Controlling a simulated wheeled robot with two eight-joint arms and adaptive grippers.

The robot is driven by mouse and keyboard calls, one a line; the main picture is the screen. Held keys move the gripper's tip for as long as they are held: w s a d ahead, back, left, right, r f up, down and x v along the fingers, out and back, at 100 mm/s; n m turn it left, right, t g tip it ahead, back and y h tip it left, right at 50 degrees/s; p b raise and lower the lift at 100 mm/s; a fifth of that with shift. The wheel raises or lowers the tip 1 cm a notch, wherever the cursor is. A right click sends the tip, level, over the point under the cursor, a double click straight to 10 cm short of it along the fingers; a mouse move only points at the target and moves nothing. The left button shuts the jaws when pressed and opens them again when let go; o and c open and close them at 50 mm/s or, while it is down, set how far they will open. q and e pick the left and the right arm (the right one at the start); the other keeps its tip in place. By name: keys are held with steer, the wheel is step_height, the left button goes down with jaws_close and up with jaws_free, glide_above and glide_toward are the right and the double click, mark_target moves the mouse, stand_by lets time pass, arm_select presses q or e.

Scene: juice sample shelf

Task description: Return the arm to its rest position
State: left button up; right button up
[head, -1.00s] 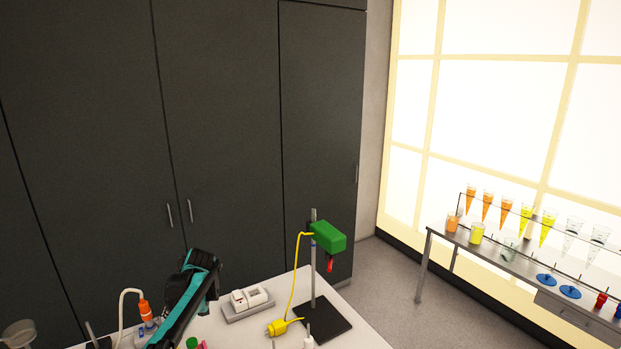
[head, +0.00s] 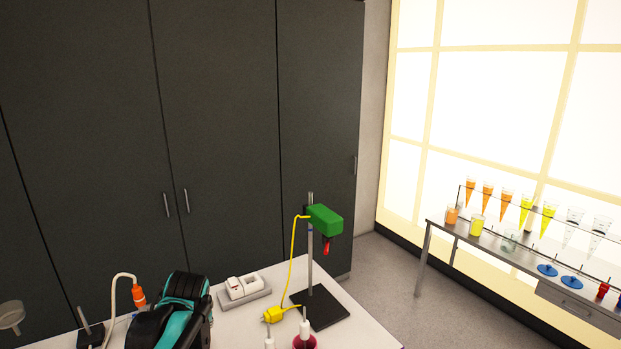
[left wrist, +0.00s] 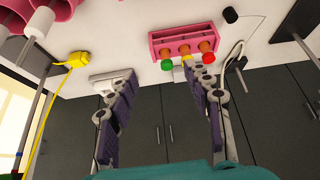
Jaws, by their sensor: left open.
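My left arm shows as a black and teal link in the head view at the lower left, over the white table (head: 245,318); its gripper is out of that view. In the left wrist view the left gripper (left wrist: 160,92) is open, with its two dark purple fingers spread apart and nothing between them. The wrist picture is upside down relative to the table. My right gripper is not in view.
A stand holds a green box (head: 325,219) with a yellow cord and plug (head: 274,314). A white socket block (head: 243,289) lies beside my arm. A pink rack (left wrist: 184,41) with capped tubes shows in the wrist view. A shelf (head: 490,242) with juice samples stands right.

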arm_select(q)
steer(key=s+d+f+m+t+h+b, duration=0.1)
steer(key=s+d+f+m+b, duration=0.2)
steer(key=s, duration=0.7)
steer(key=s+d+f+m+t+h+b, duration=0.1)
steer(key=s+d+f+m+h+b, duration=0.1)
steer(key=s+d+f, duration=0.5)
steer(key=s+f+m+b, duration=0.1)
steer(key=s+f, duration=0.2)
steer(key=shift+s+f+m, duration=0.15)
steer(key=shift+f+m, duration=0.05)
steer(key=shift+m, duration=0.2)
